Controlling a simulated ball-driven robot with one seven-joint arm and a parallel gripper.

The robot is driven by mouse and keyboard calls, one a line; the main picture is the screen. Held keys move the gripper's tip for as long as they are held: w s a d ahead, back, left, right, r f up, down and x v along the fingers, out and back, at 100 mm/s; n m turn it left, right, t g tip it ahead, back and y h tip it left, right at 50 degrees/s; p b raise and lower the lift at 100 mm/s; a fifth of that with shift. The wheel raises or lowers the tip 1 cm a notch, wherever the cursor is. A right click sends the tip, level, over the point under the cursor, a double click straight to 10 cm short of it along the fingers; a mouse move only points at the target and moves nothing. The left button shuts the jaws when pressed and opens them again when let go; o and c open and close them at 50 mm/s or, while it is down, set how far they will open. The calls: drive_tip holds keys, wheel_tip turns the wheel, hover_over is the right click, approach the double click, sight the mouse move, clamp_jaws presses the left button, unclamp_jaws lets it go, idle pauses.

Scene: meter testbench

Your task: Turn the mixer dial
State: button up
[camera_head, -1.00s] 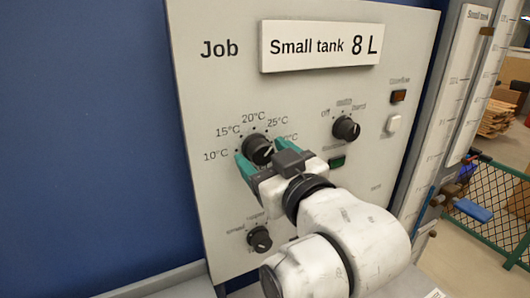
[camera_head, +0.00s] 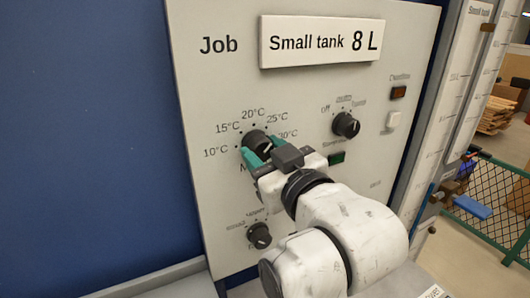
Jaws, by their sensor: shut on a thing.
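The mixer dial (camera_head: 256,139) is a black round knob on the grey panel, ringed by marks from 10°C to 30°C. Its white pointer line is aimed to the right, toward the 30°C side. My gripper (camera_head: 262,151) has teal fingers and is shut on this dial, one finger at its lower left and one at its right. The fingers and the dark gripper body hide the dial's lower part and some of the print below it.
The panel (camera_head: 215,90) carries a "Small tank 8 L" sign (camera_head: 320,42), an upper right knob (camera_head: 345,125), a lower left knob (camera_head: 259,235), a green button (camera_head: 337,158), an amber lamp (camera_head: 398,93) and a white switch (camera_head: 393,120). A blue wall (camera_head: 80,130) is at left.

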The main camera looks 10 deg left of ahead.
drive_tip(key=n, duration=0.3)
drive_tip(key=shift+n, duration=0.4)
drive_tip(key=n+b, duration=0.1)
drive_tip(key=n, duration=0.3)
drive_tip(key=shift+n, duration=0.4)
idle(0.3)
drive_tip(key=o, duration=1)
drive_tip(key=shift+o, duration=0.2)
drive_tip(key=b+v, duration=0.2)
drive_tip(key=v, duration=0.8)
drive_tip(key=shift+s+d+b, duration=0.3)
